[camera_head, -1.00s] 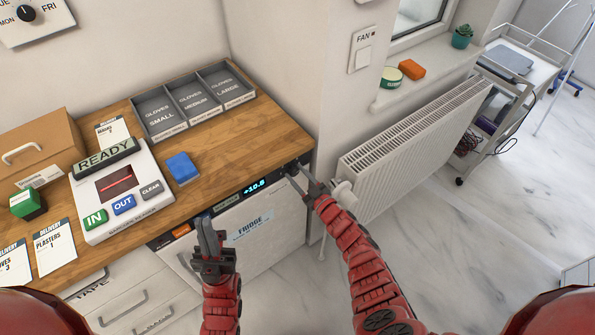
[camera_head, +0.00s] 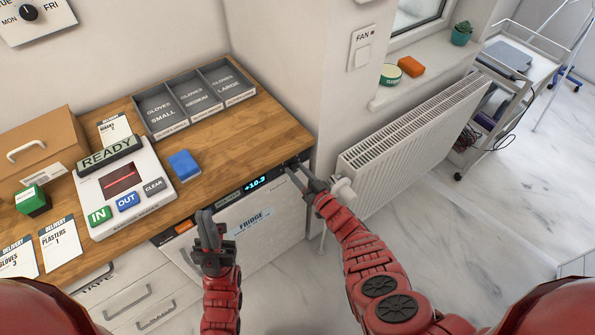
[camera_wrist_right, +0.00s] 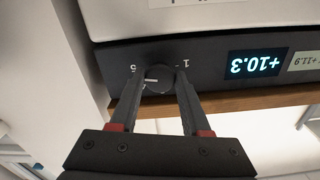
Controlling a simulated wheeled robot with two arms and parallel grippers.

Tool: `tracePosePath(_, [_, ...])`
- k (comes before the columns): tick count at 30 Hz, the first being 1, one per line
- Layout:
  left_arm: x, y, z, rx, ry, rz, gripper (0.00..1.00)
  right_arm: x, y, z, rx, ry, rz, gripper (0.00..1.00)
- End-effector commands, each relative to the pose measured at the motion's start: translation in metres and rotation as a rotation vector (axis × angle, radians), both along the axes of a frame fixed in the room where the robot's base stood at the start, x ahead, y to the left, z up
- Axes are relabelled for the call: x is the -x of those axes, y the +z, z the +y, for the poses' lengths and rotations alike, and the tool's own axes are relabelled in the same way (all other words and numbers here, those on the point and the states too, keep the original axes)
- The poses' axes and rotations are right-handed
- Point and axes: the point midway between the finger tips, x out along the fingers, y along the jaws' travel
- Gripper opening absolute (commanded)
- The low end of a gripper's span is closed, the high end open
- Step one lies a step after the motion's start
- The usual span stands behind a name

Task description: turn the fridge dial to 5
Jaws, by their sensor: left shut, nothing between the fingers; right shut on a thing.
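The white fridge (camera_head: 275,210) stands under the wooden counter, with a dark control strip along its top. Its dark round dial (camera_wrist_right: 157,82) sits at the strip's end between a 1 and a 5, with a short white mark on its face. My right gripper (camera_wrist_right: 158,88) is shut on the dial, one finger on each side. In the head view, the right gripper (camera_head: 298,172) reaches the strip's right end and mostly hides the dial. The lit display (camera_head: 257,183) reads +10.3. My left gripper (camera_head: 207,225) is shut and empty before the fridge's left part.
The counter (camera_head: 240,140) holds a scanner box (camera_head: 122,190), a blue block (camera_head: 184,165), glove trays (camera_head: 193,97) and a cardboard box (camera_head: 40,140). A radiator (camera_head: 410,135) stands close right of my right gripper. Open floor lies in front.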

Motion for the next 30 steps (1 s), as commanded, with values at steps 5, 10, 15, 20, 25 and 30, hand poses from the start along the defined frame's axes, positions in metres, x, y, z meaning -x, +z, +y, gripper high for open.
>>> tracePosePath(5, [0.0,0.0,0.0,0.0,0.0,0.0,0.0,0.001,-0.002,0.0,0.001,0.002,0.003,0.0])
tracePosePath(10, [0.0,0.0,0.0,0.0,0.0,0.0,0.0,0.001,-0.002,0.0,0.001,0.002,0.003,0.58])
tracePosePath(15, [0.0,0.0,0.0,0.0,0.0,0.0,0.0,0.0,-0.001,0.0,0.001,0.001,0.001,0.77])
tracePosePath(20, [0.0,0.0,0.0,0.0,0.0,0.0,0.0,0.0,0.0,0.0,0.001,0.0,0.0,0.77])
tracePosePath(25, [0.0,0.007,0.0,0.0,0.0,0.0,0.0,0.006,0.001,-0.004,0.002,0.0,0.003,0.77])
tracePosePath(30, [0.0,0.028,0.0,0.0,0.0,0.0,0.0,0.031,0.005,-0.021,0.003,0.002,0.004,0.77])
